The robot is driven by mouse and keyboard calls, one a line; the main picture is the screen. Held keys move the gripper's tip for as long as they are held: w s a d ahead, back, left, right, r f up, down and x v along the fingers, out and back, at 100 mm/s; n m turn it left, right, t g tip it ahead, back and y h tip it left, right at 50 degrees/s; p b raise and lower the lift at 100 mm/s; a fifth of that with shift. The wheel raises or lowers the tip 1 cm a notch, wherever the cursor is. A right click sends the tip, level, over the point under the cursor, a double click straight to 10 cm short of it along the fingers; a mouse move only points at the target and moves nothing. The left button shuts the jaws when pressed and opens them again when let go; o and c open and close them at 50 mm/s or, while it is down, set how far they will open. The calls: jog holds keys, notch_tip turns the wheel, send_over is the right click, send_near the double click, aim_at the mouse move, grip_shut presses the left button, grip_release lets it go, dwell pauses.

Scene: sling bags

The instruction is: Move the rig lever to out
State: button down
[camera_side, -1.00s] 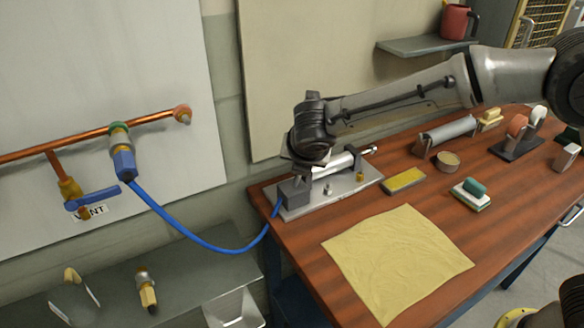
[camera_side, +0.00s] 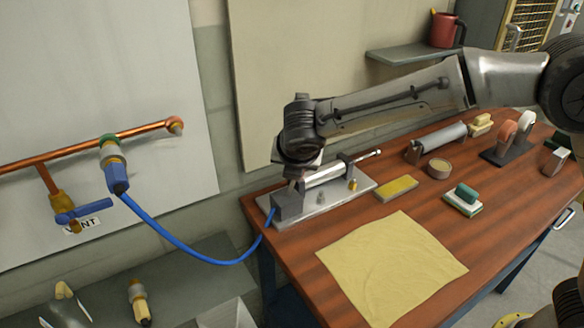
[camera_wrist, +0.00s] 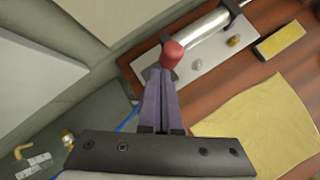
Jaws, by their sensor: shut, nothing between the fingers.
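The rig (camera_side: 330,197) is a metal plate at the left end of the wooden bench. It carries a grey block (camera_side: 288,206) with a blue hose and a silver cylinder (camera_side: 325,174). A thin rod (camera_side: 368,154) sticks out of the cylinder's right end. A red knob, apparently the lever's (camera_wrist: 172,50), shows in the wrist view just past my fingertips; its stem is mostly hidden. My gripper (camera_wrist: 164,74) is shut and empty, its tips close to the knob; I cannot tell if they touch. In the side view my gripper (camera_side: 297,182) is over the block end, partly hidden.
A yellow cloth (camera_side: 390,268) lies in front of the rig, and a yellow block (camera_side: 396,188) lies right of it. A blue hose (camera_side: 185,248) runs to a copper pipe (camera_side: 95,152) on the wall. Several tools stand at the bench's right end.

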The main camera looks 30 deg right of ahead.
jog(key=s+f+v, duration=0.1)
jog(key=v, duration=1.2)
jog(key=shift+s, duration=0.25)
